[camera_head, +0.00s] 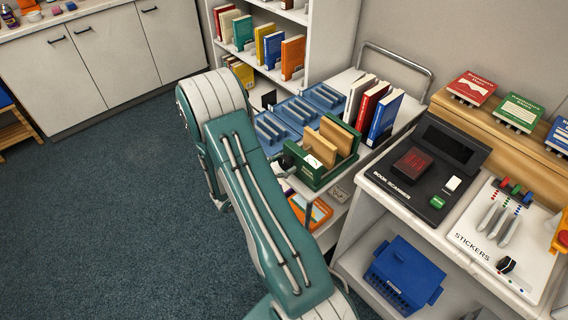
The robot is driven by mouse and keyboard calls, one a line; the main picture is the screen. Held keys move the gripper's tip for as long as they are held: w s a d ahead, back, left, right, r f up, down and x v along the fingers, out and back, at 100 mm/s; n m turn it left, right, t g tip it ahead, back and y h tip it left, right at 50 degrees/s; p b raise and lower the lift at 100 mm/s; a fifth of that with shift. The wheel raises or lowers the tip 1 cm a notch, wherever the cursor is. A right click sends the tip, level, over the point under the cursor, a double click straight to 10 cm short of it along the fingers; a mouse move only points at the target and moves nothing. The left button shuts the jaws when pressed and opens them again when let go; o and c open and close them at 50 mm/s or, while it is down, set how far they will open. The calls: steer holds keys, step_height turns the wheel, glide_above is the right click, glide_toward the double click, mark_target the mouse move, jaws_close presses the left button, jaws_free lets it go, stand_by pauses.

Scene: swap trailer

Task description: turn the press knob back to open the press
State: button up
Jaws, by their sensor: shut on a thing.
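The press (318,180) is a green frame with upright tan wooden boards in it. It stands on the low cart right of my arm. A small white plate shows on its near left part. My teal arm reaches across the middle of the view and hides the press's left end. Only a dark part of my gripper (288,160) shows, at the press's left end beside my arm. It is shut on the press knob. The knob and fingertips are mostly hidden, so the knob's turn cannot be read.
A blue slotted rack (298,112) and upright books (384,118) sit behind the press. A black book scanner (428,160) and a stickers board (503,235) lie on the right counter. A blue crate (403,275) is below. Open carpet lies left.

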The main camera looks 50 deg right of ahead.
steer(key=o, duration=1)
steer(key=shift+d, duration=0.1)
steer(key=w+a, duration=0.2)
steer(key=a, duration=1)
steer(key=shift+w, duration=0.15)
steer(key=shift+d, duration=0.1)
steer(key=s+a+r+m+t+y, duration=0.3)
steer(key=s+a+r+m+y, duration=0.1)
steer(key=r, duration=0.4)
steer(key=s+a+r+m+t+y, duration=0.3)
steer(key=a+r+m+y, duration=0.3)
steer(key=a+r+y, duration=0.2)
steer(key=s+a+r+m+t+y, duration=0.2)
steer(key=s+a+r+m+y, duration=0.3)
steer(key=r, duration=0.3)
steer(key=shift+s+a+m+t+y, duration=0.3)
steer(key=shift+a+m+t+y, duration=0.1)
steer(key=shift+m, duration=0.2)
